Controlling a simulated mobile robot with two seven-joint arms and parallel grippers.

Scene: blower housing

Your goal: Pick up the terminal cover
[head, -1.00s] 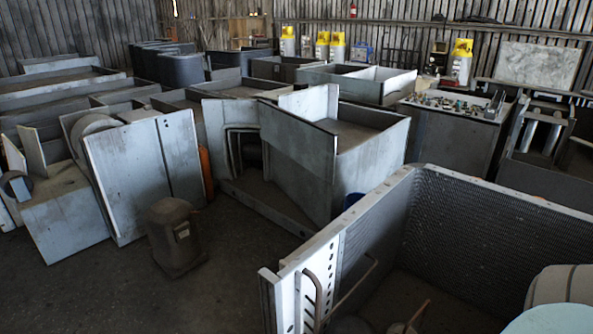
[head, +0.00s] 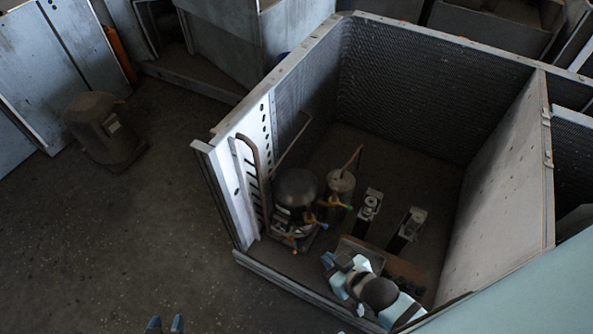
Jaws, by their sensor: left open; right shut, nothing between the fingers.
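I cannot pick out the terminal cover with certainty. A black domed compressor (head: 295,188) stands inside the open metal housing (head: 430,90), near its left wall. Short leads with blue, yellow and orange ends (head: 322,224) show at its front. My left gripper (head: 165,325) shows only as two fingertips at the bottom edge, spread apart and empty over the floor. My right gripper (head: 333,263) is at the front of the housing, to the right of and nearer than the compressor. It is shut and empty; its fingertips are small and dark.
A grey cylinder with a copper pipe (head: 340,187) stands beside the compressor. Two small upright parts (head: 369,204) (head: 408,228) stand to its right. A brown plate (head: 405,272) lies behind my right arm. Another dark compressor (head: 104,130) stands outside on the floor, which is mostly clear at left.

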